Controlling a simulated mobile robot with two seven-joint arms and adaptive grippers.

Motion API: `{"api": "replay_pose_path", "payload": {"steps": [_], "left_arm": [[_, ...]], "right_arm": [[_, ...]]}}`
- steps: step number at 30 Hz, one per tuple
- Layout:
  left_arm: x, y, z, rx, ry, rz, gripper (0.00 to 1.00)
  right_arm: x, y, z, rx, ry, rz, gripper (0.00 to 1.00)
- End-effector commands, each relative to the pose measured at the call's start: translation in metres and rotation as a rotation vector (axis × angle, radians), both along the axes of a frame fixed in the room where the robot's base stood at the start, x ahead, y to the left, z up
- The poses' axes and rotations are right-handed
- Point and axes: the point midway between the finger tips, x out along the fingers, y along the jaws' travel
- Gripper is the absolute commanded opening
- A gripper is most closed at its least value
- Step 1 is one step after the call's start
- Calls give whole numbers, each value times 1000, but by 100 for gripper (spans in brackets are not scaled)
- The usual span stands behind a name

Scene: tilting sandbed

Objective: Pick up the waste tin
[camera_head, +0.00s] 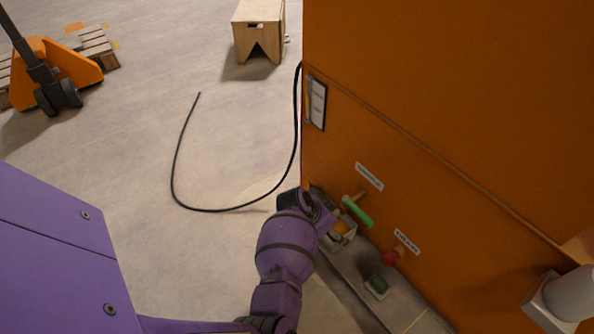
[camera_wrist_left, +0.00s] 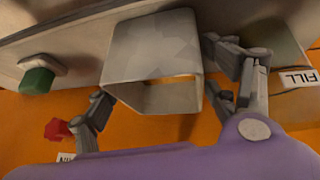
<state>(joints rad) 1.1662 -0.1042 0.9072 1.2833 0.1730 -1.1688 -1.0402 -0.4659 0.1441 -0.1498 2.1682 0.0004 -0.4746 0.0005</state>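The waste tin appears to be the pale grey, open box (camera_wrist_left: 152,48) in the left wrist view. In the head view it shows partly (camera_head: 344,239) on the ledge by the orange wall, behind my left gripper (camera_head: 325,217). In the left wrist view my left gripper (camera_wrist_left: 156,72) is open, with one finger on each side of the tin. Small gaps seem to show beside the tin; firm contact cannot be made out. My right gripper is not in view.
A green-handled valve (camera_head: 357,212) and a red knob (camera_head: 391,258) stick out of the orange wall (camera_head: 450,120). A green button (camera_head: 377,286) sits on the grey ledge (camera_head: 352,272). A black cable (camera_head: 228,209) lies on the floor. A wooden box (camera_head: 257,30) stands farther back.

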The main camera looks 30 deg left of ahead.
Motion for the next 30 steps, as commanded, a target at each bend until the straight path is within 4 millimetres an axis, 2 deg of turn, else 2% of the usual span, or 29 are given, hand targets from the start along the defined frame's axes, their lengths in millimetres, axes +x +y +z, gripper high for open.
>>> {"api": "replay_pose_path", "payload": {"steps": [1, 9, 20, 21, 22, 24, 30], "left_arm": [[3, -1, 3, -1, -5, -1, 69], [3, -1, 2, -1, -4, -1, 36], [3, -1, 5, -1, -4, -1, 36], [3, -1, 7, -1, -4, -1, 30], [3, -1, 9, -1, -4, -1, 29], [2, 0, 16, 0, -5, -1, 16], [2, 0, 45, 2, -7, -2, 15]], "right_arm": [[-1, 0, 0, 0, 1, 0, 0], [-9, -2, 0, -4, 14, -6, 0], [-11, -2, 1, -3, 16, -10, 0], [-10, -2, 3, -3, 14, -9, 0], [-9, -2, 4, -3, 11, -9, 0], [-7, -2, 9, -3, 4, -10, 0], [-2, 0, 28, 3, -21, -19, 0]]}}
